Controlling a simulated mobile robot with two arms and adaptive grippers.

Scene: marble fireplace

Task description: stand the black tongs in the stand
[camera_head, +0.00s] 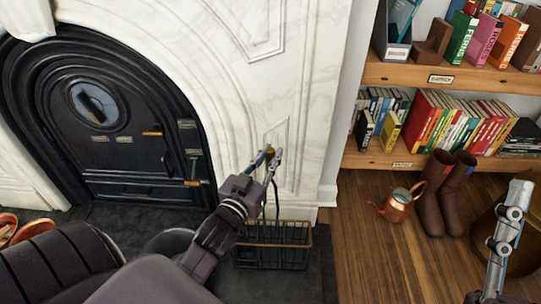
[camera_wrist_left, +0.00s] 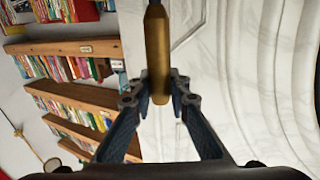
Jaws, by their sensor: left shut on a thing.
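My left gripper (camera_head: 268,158) is shut on the brass-coloured handle of the black tongs, beside the white marble surround. The handle (camera_wrist_left: 157,55) stands between the fingers in the left wrist view. Thin dark legs of the tongs (camera_head: 276,195) seem to hang below the gripper, partly behind my wrist. The stand (camera_head: 273,267), a black wire basket with a brown rim, is on the dark hearth below. The legs reach down toward its rim; I cannot tell whether they are inside. Part of my right gripper (camera_head: 511,215) shows at the right; its jaw opening is unclear.
A black stove door (camera_head: 125,165) is at the left. Floor between the stand and kettle is clear.

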